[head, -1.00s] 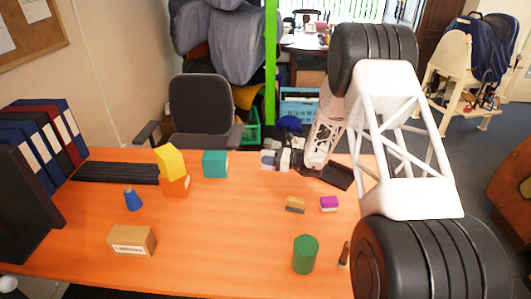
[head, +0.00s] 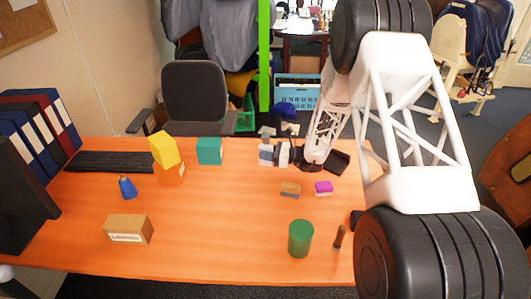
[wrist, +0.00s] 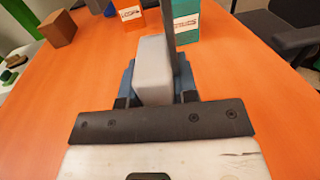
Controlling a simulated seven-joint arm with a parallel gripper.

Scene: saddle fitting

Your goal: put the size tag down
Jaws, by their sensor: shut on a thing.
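My gripper (head: 268,154) is at the back middle of the orange desk, pointing left toward the teal box (head: 209,151). In the wrist view its blue fingers (wrist: 156,82) are shut on a plain pale grey block (wrist: 154,62), which I take to be the size tag. No lettering shows on its visible faces. A dark upright bar (wrist: 168,25) stands beside the block; I cannot tell what it belongs to. The block is low over the desk, but whether it touches the desktop is unclear.
An orange box (head: 170,174) carries a tilted yellow block (head: 163,150). The middle of the desk (head: 225,215) is clear.

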